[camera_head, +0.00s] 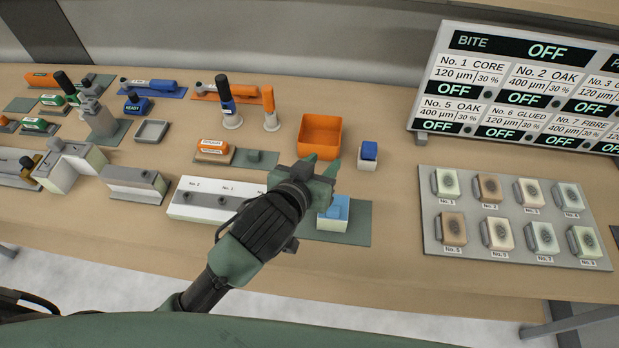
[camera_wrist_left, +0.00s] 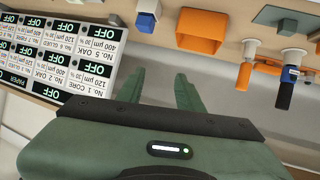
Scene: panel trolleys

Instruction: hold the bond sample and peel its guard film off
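A pale block with a light blue top (camera_head: 334,208), which looks like the bond sample with its film, sits on a grey-green mat (camera_head: 355,234) near the front edge. Part of it is hidden behind my left gripper. My left gripper (camera_head: 321,164) is above and just behind this block in the head view, with its fingers apart. In the left wrist view its two fingers (camera_wrist_left: 158,92) stand open with nothing between them. The block on the mat does not show there. My right gripper is in neither view.
An orange bin (camera_head: 320,136) and a small blue-topped block (camera_head: 368,153) stand behind the gripper. A long white block (camera_head: 218,200) lies left of the mat. A grey tray (camera_head: 512,262) of numbered samples is on the right, below a display board (camera_head: 530,90).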

